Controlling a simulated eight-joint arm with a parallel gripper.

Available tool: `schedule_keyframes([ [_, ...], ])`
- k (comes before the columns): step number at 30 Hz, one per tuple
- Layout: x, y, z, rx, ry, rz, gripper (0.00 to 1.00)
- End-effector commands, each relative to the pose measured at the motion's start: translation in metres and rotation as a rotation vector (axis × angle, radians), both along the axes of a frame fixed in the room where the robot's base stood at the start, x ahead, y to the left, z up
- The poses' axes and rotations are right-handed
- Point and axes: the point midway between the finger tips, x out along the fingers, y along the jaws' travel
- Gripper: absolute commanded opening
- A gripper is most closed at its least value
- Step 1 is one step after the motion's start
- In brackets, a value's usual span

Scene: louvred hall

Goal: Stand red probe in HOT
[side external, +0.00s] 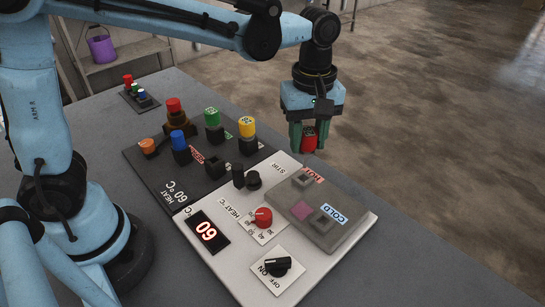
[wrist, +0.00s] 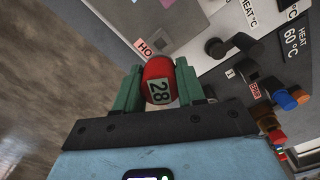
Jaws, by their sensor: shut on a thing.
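My gripper (side external: 308,147) is shut on the red probe (side external: 309,139), whose lower end hangs above the far edge of the grey block. In the wrist view the probe (wrist: 158,72) sits between the green fingers (wrist: 160,90), its red cap bearing the number 28. The grey block (side external: 345,232) has a square socket (side external: 303,179) beside the red HOT label (side external: 314,173), and another socket (side external: 322,220) beside the blue COLD label (side external: 336,214). In the wrist view the HOT label (wrist: 145,47) is partly hidden behind the probe.
A dark rack panel (side external: 150,180) holds blue (side external: 179,143), green (side external: 212,121) and yellow (side external: 247,130) capped probes, plus an empty black holder (side external: 214,166). A red-topped amber piece (side external: 175,112) stands behind.

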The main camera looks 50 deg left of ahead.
Motion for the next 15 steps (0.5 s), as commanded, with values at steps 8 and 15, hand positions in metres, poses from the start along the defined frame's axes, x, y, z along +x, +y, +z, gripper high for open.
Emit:
schedule_keyframes([
  [8, 0.0, 0.0, -0.02, 0.0, 0.0, 0.001, 0.0],
  [15, 0.0, 0.0, -0.027, 0.0, 0.0, 0.001, 0.0],
])
